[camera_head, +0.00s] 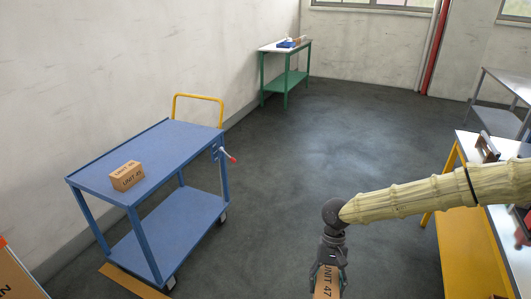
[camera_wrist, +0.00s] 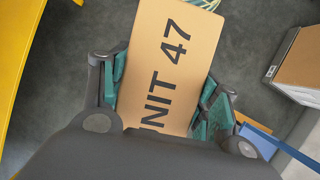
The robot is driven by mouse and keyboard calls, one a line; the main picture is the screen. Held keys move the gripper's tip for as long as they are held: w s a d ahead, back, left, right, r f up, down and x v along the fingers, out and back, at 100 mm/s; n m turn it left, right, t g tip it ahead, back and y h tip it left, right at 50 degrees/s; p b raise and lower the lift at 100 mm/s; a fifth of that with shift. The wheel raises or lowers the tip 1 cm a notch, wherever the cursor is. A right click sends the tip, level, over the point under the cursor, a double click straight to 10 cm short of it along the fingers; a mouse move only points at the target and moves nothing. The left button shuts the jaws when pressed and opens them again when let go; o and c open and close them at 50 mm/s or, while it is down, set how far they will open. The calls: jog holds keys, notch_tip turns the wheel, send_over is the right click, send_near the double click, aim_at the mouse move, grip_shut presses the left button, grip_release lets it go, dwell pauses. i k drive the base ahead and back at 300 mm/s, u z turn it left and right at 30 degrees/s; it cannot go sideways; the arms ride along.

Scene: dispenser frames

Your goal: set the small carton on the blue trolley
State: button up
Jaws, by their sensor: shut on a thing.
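My gripper (camera_head: 328,274) is shut on a small carton (camera_head: 326,287) marked UNIT 47, at the bottom of the head view. In the wrist view the carton (camera_wrist: 160,65) sits between both fingers, its lettered face towards the camera. The floor shows around it. The blue trolley (camera_head: 160,142) stands to the left in the head view, apart from my gripper. Another small carton (camera_head: 127,176), also lettered UNIT, rests on its top near the front left. A blue edge shows at the lower right of the wrist view (camera_wrist: 258,142).
The rest of the trolley's top is bare. A yellow-framed bench (camera_head: 468,248) stands close on the right under my arm. A larger box (camera_head: 18,276) is at the lower left. A green table (camera_head: 286,78) stands at the back. Open floor lies between bench and trolley.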

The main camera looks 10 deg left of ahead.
aim_at(164, 154)
jog(key=u, duration=0.95)
jog(key=i, duration=0.85)
jog(key=u, duration=0.9)
